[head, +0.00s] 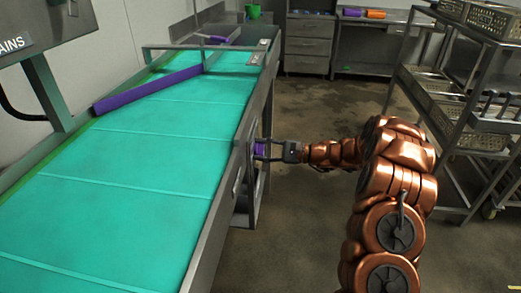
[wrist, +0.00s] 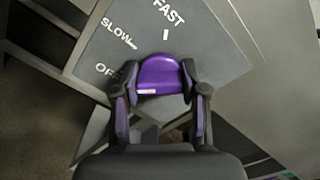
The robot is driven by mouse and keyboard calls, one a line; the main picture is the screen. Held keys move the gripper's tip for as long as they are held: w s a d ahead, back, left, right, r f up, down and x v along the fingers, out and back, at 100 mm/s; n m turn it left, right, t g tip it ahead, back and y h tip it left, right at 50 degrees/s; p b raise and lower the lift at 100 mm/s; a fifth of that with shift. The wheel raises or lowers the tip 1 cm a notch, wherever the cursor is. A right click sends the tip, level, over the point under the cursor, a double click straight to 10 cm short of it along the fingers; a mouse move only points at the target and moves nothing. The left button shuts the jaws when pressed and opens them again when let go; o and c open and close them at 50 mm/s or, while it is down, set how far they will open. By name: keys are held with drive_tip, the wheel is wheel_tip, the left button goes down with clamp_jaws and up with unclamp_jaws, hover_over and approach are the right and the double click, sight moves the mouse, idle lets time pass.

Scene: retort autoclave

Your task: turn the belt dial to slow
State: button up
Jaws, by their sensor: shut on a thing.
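The belt dial (wrist: 162,72) is a purple knob with a short white stripe on its lower left, on a grey panel (wrist: 210,50). The stripe runs roughly leftward, on the OFF side; its exact reading I cannot tell. The panel reads OFF (wrist: 108,70) at left, SLOW (wrist: 118,34) above it and FAST (wrist: 169,12) at top. My gripper (wrist: 159,76) is shut on the dial, one finger on each side. In the head view my gripper (head: 266,150) reaches the conveyor's right side, and a little purple of the dial shows between the fingers.
The green conveyor belt (head: 130,190) fills the left, with a purple guide bar (head: 150,88) across it. A metal rack (head: 450,110) with trays stands at right. Steel drawers (head: 309,45) stand at the back. Open floor (head: 325,100) lies between.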

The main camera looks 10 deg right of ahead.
drive_tip(key=m+p, duration=0.1)
drive_tip(key=p, duration=0.1)
drive_tip(key=m+p, duration=0.1)
drive_tip(key=m, duration=0.1)
drive_tip(key=shift+r+m+p, duration=0.2)
drive_tip(key=shift+m+p, duration=0.1)
drive_tip(key=shift+p, duration=0.1)
drive_tip(key=m+p, duration=0.3)
drive_tip(key=m, duration=0.1)
drive_tip(key=shift+f+m+p, duration=0.15)
drive_tip(key=shift+m+p, duration=0.35)
drive_tip(key=shift+m, duration=0.5)
drive_tip(key=o, duration=1.2)
drive_tip(key=shift+c, duration=0.2)
